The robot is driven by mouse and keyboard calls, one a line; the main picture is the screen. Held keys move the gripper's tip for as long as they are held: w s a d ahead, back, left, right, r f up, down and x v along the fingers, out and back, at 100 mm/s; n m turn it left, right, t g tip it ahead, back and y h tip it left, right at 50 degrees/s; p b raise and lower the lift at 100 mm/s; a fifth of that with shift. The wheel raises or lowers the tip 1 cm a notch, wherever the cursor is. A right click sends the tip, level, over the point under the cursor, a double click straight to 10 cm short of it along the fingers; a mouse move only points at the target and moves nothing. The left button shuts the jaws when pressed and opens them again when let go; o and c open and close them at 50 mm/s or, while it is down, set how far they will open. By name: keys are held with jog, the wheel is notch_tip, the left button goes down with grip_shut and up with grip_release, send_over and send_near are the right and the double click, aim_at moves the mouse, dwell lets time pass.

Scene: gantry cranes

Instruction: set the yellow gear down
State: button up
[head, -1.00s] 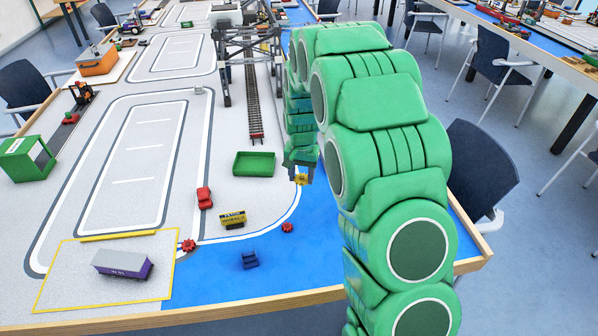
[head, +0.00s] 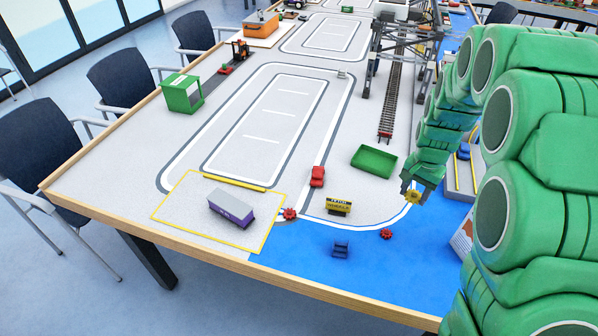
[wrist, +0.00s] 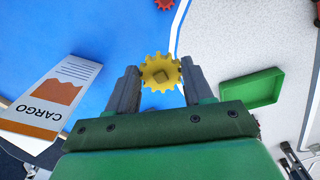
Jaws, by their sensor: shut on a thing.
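The yellow gear (wrist: 160,72) sits between the two grey fingers of my gripper (wrist: 158,85) in the wrist view, and the fingers are shut on it. In the head view the yellow gear (head: 412,196) shows at the tip of my green arm. My gripper (head: 413,188) is over the right part of the table, near the white curved line and the blue area. How high the gear is above the table is hard to tell.
A green tray (head: 374,161) lies beyond my gripper to the left. A cargo card (wrist: 45,98) is close. Blue surface between them is clear.

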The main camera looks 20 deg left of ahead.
jog(key=a+n, duration=0.1)
jog(key=a, duration=3.4)
send_over(284, 172)
jog(key=shift+s+d+f, duration=0.1)
jog(key=shift+s+f, duration=0.05)
jog(key=shift+f, duration=2.15)
jog(key=shift+s+d+f, duration=0.1)
jog(key=shift+s+f, duration=0.05)
jog(key=shift+f, duration=2.1)
jog(key=shift+f, duration=0.1)
jog(key=shift+w+a+f, duration=0.1)
jog(key=shift+w+f, duration=0.05)
jog(key=shift+w, duration=0.05)
jog(key=shift+f, duration=1.65)
jog(key=shift+f, duration=0.15)
